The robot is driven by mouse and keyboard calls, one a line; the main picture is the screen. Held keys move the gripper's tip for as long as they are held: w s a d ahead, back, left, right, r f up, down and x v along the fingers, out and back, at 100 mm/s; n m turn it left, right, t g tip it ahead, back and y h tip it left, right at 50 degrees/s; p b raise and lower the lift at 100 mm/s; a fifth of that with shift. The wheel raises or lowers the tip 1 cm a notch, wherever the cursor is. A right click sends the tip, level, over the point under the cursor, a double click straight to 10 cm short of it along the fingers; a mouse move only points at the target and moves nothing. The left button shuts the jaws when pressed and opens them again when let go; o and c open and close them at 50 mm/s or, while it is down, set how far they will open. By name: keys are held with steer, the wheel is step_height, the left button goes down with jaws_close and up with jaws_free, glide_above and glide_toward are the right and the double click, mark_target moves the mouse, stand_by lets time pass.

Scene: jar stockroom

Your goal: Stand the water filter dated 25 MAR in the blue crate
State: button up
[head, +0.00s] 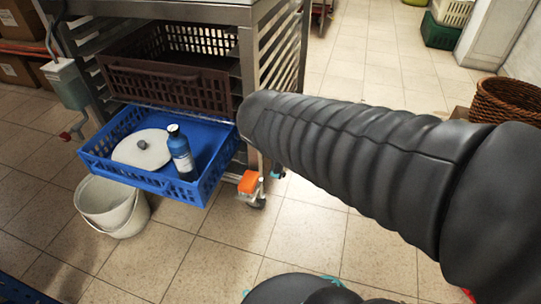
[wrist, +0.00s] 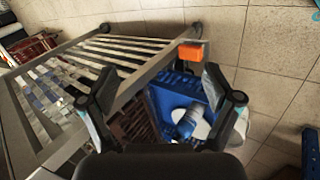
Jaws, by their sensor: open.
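The blue crate (head: 140,179) juts out from the low level of a metal rack in the head view. It also shows in the wrist view (wrist: 176,87), beyond my fingers. A blue bottle-shaped item (head: 181,152) with a dark cap and pale label stands in it, at the right; it also shows in the wrist view (wrist: 187,124). Its label is too small to read, so I cannot tell whether it is the 25 MAR filter. My gripper (wrist: 159,72) is open, with nothing between its fingers. In the head view my arm hides it.
A round white lid (head: 142,149) with a grey knob lies in the crate, left of the bottle. A brown crate (head: 170,86) is in the rack above. A white bucket (head: 112,207) stands on the floor below. A wicker basket (head: 509,101) is at the right. Open tiled floor lies between.

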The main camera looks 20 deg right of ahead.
steer(key=s+a+r+m+y, duration=0.2)
steer(key=s+a+m+y, duration=0.2)
steer(key=s+m, duration=0.4)
steer(key=shift+a+m+y, duration=0.3)
steer(key=shift+a, duration=0.1)
steer(key=shift+s, duration=0.1)
